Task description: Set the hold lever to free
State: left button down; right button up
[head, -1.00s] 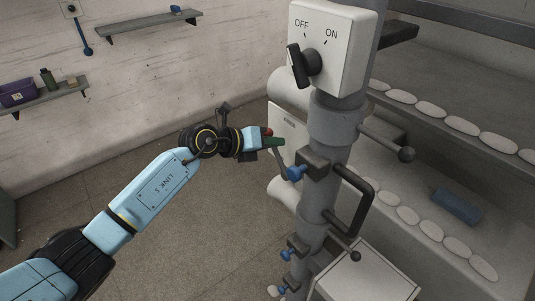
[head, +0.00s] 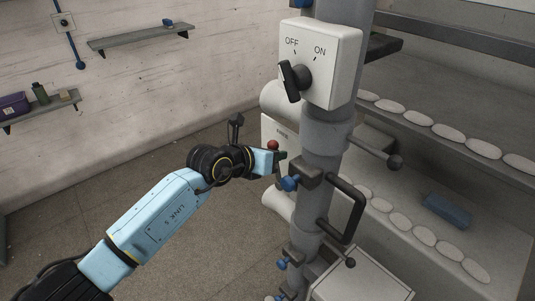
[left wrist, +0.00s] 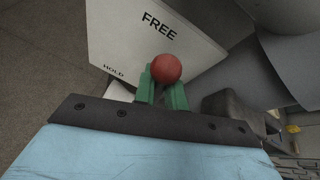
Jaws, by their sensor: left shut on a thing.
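The hold lever ends in a red ball knob (head: 272,145), which shows larger in the left wrist view (left wrist: 166,68). Behind it is a white plate (head: 268,128) marked FREE and HOLD, read clearly in the left wrist view (left wrist: 140,45). The knob shows below the word FREE and right of HOLD; I cannot tell the lever's exact setting. My left gripper (head: 281,156) has its green fingers (left wrist: 162,92) shut on the lever at the knob. The fingers and gripper body hide most of the lever's shaft. My right gripper is not in view.
A grey post (head: 322,140) stands just right of my left gripper, with a blue-knobbed clamp (head: 289,183) close below it. An OFF/ON switch box (head: 335,62) is above, its black handle toward OFF. A ball-ended rod (head: 375,152) sticks out right. Open floor lies left.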

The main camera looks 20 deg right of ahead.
pick_arm(q)
jog(key=shift+s+d+r, duration=0.1)
jog(key=c, duration=1.5)
grip_release()
jog(key=shift+o, duration=0.2)
jog(key=b+v, duration=0.1)
jog(key=v, duration=1.2)
jog(key=shift+a, duration=0.2)
jog(key=shift+c, duration=0.4)
